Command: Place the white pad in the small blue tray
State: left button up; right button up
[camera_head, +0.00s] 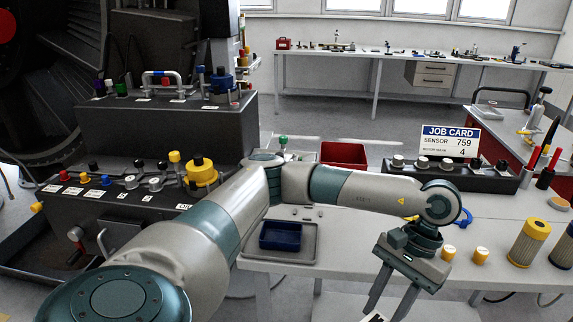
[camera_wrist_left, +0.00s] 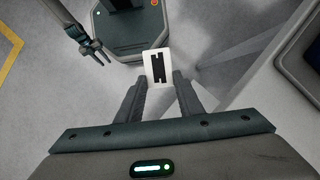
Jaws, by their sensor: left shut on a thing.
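The white pad (camera_wrist_left: 149,68) is a small flat piece with a black mark on its face. It sits between the fingertips of my left gripper (camera_wrist_left: 159,82) in the left wrist view. In the head view my left gripper (camera_head: 386,312) points down in front of the table's near edge, and only a corner of the pad shows at the bottom edge. The small blue tray (camera_head: 281,237) looks empty and lies to the left of the gripper, on a grey tray.
The grey tray (camera_head: 308,254) lies at the table's left end. Yellow-capped pieces (camera_head: 480,256) and a yellow filter (camera_head: 528,243) stand right of my gripper. A red bin (camera_head: 344,154) and a job card (camera_head: 450,140) are behind my arm. Control blocks (camera_head: 120,200) stand at left.

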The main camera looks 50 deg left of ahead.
aim_at(281, 240)
jog(key=k+j+z, duration=0.1)
jog(key=k+j, duration=0.35)
jog(key=j, duration=0.15)
jog(key=k+j+z, duration=0.1)
jog(key=k+j, duration=0.3)
jog(key=j, duration=0.2)
